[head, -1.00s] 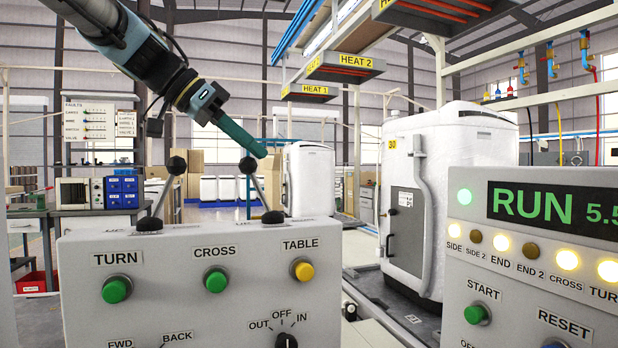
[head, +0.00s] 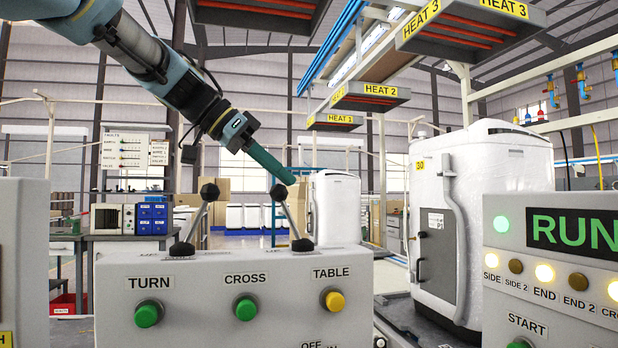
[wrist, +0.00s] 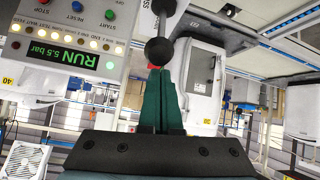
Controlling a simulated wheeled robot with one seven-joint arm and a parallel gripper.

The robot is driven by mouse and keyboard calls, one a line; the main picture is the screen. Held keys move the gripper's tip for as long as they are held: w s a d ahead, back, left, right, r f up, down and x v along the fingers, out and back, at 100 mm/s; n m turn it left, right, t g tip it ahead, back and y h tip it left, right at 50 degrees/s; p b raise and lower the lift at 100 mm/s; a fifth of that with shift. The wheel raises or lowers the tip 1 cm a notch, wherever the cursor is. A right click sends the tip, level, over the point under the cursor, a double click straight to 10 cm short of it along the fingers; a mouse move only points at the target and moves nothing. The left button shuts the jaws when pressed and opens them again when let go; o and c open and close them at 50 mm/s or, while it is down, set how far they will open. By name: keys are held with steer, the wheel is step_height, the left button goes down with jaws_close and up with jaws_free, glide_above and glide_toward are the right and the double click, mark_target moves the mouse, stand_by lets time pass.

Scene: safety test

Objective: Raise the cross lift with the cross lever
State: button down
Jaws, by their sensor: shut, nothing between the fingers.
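The grey control box (head: 210,275) with TURN, CROSS and TABLE buttons fills the lower middle of the head view. Two levers with black knobs stand on its top: the left lever (head: 196,222) leans right, the right lever (head: 288,216) leans left. Their top labels are too small to read, so I cannot tell which is the cross lever. My gripper (head: 291,179) is shut and empty, its tip just above and right of the right lever's knob. In the wrist view a black knob (wrist: 158,51) is just beyond my shut fingertips (wrist: 158,74). Contact is unclear. I cannot identify the cross lift.
The RUN panel (head: 560,290) with lit lamps stands at right. A white cabinet numbered 30 (head: 510,200) is behind it. HEAT units (head: 370,98) hang overhead. A bench with instruments (head: 130,220) is at back left. Air above the control box is free around my arm.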

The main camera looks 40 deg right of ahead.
step_height(320, 180, up, 3)
steer(key=d+p, duration=0.2)
steer(key=d, duration=0.1)
steer(key=a+f+b+v, duration=0.1)
steer(key=v, duration=0.8)
steer(key=shift+a+b, duration=0.35)
steer(key=shift+s, duration=0.1)
